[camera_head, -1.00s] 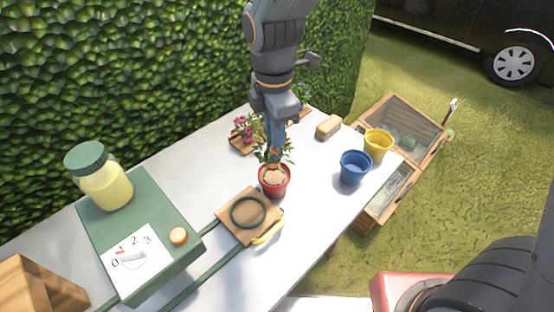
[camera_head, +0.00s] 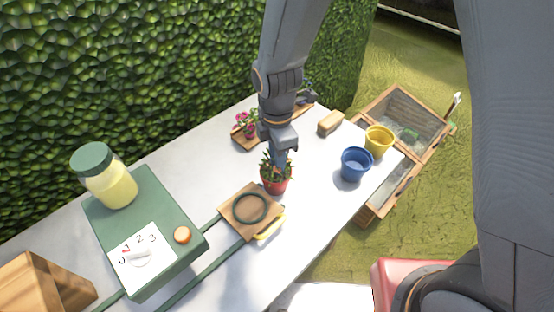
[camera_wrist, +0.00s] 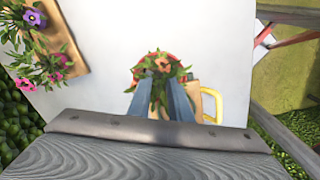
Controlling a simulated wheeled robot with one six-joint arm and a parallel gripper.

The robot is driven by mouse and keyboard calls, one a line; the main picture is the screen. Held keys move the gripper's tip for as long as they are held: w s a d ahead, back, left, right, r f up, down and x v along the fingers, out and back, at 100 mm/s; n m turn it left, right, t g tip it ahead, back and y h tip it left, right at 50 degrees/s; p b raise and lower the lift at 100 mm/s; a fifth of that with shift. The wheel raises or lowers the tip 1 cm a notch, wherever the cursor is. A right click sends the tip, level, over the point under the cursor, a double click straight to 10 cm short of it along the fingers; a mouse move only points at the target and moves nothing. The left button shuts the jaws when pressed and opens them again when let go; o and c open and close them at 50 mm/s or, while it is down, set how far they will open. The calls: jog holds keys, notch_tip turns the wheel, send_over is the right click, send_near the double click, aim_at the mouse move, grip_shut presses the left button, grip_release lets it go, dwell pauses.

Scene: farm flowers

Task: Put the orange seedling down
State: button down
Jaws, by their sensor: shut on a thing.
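The orange seedling (camera_head: 272,166), green leaves with orange blooms, stands in the mouth of a red pot (camera_head: 277,187) on the white table. Its leaves cover the pot's soil. My gripper (camera_head: 279,162) points down over the pot, shut on the seedling among its leaves. In the wrist view the two fingers reach into the foliage, and the orange flowers of the seedling (camera_wrist: 162,64) show at their tips. The root end is hidden, so I cannot tell how deep it sits.
A wooden plate with a dark ring (camera_head: 235,218) and a yellow handle (camera_head: 270,228) lies close in front of the pot. A flower tray (camera_wrist: 72,55) is behind. Blue (camera_head: 356,165) and yellow (camera_head: 379,141) pots stand right. A green machine (camera_head: 165,255) stands left.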

jog(key=shift+f, duration=0.3)
jog(key=c, duration=1.6)
grip_release()
jog(key=shift+r, duration=0.1)
notch_tip(320, 180, up, 12)
jog(key=b, duration=0.3)
jog(key=shift+r, duration=0.1)
jog(key=s+d+f+m, duration=0.1)
jog(key=d+m, duration=0.6)
jog(key=d, duration=0.1)
jog(key=s+d+f+m+t, duration=0.1)
jog(key=d+m, duration=0.7)
jog(key=d+f+m, duration=0.1)
jog(key=d+m, duration=0.6)
jog(key=m, duration=0.1)
jog(key=shift+s+d+t, duration=0.3)
jog(key=shift+s+d, duration=0.1)
jog(key=shift+f, duration=0.2)
